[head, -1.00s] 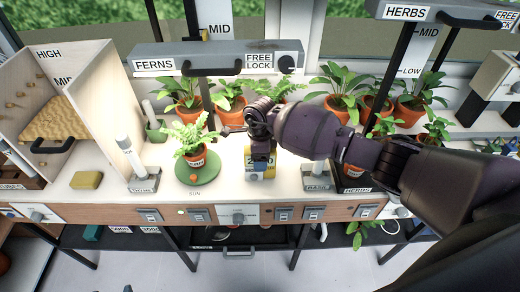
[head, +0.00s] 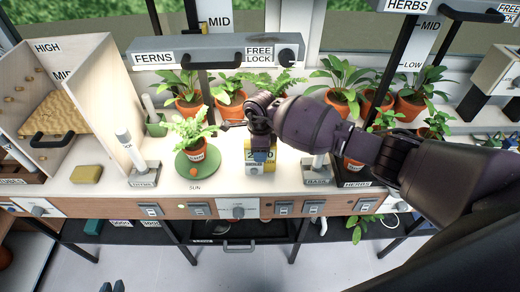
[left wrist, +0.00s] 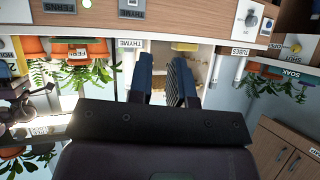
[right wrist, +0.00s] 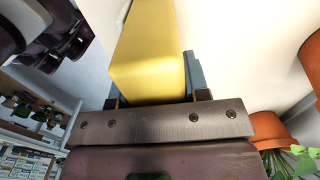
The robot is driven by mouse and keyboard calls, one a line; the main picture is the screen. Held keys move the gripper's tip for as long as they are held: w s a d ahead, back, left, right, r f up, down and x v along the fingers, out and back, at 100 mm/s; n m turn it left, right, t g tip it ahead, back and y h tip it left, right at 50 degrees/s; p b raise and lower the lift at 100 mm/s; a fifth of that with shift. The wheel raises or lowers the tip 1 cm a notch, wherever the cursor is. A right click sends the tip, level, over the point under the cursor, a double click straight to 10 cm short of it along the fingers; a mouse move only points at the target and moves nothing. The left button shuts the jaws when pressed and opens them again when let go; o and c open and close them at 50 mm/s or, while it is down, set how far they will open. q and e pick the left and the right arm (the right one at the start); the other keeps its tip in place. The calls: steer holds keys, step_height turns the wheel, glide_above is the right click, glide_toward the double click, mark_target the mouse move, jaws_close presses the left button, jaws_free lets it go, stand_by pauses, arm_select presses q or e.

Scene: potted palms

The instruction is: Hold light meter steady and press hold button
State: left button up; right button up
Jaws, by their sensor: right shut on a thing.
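The light meter (head: 249,158) is yellow with a display on its upper part and small controls below. It is over the lit bench, to the right of the potted fern (head: 192,137). My right gripper (head: 261,153) is shut on it, and the fingers cover part of its face. In the right wrist view the meter's plain yellow side (right wrist: 150,60) sits between the jaws; its hold button cannot be made out.
The fern stands on a round green turntable (head: 195,168). Label stands thyme (head: 145,176) and basil (head: 318,172) flank the meter. A yellow sponge (head: 86,174) lies at left. Fern pots stand behind, under a lamp bar (head: 215,55). Switches line the bench front.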

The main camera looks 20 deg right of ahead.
arm_select(q)
jaws_close()
stand_by(1.2)
